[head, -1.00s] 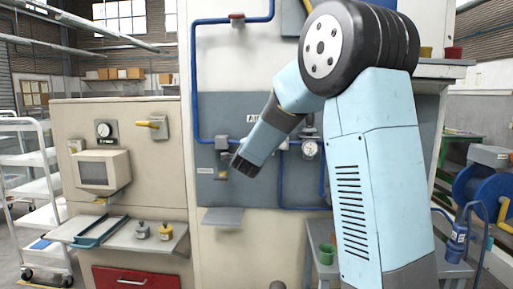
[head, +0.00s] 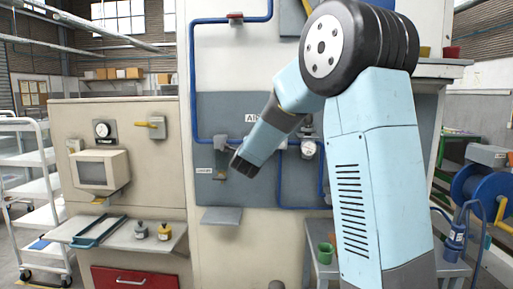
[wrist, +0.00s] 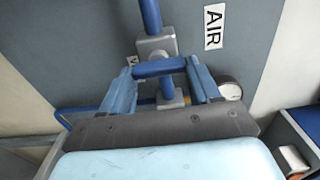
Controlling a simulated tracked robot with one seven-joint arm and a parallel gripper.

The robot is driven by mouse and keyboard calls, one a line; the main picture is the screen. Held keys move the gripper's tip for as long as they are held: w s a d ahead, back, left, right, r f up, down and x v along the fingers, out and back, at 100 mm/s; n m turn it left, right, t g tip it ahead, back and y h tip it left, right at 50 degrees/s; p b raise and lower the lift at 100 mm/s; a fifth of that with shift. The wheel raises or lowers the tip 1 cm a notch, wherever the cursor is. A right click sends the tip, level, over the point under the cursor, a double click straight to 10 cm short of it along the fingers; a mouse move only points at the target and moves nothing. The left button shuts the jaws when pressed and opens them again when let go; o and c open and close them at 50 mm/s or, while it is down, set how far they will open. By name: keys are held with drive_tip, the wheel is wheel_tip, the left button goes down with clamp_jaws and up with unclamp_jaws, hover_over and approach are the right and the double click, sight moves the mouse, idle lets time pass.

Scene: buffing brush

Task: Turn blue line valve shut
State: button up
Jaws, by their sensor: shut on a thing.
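The blue valve handle (wrist: 160,67) is a short bar lying crosswise in the wrist view, in front of a grey valve body (wrist: 155,46) on a vertical blue pipe (wrist: 150,14). My gripper (wrist: 163,70) has its two blue fingers shut on the ends of the handle, one finger on each side. In the head view my gripper (head: 238,164) is at the grey panel, just right of and below a grey pipe block (head: 221,143). The handle is mostly hidden there by my gripper.
An AIR label (wrist: 214,27) sits right of the valve on the panel. A round gauge (head: 309,148) is to the right. A small grey shelf (head: 222,215) juts out below my gripper. A yellow lever valve (head: 152,125) is on the cream cabinet to the left.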

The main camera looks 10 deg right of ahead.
drive_tip(key=shift+f, duration=0.3)
drive_tip(key=o, duration=1)
drive_tip(key=shift+o, duration=0.3)
drive_tip(key=shift+r, duration=0.15)
drive_tip(key=v, duration=1.3)
drive_tip(key=shift+s, duration=0.3)
drive_tip(key=shift+a, duration=0.15)
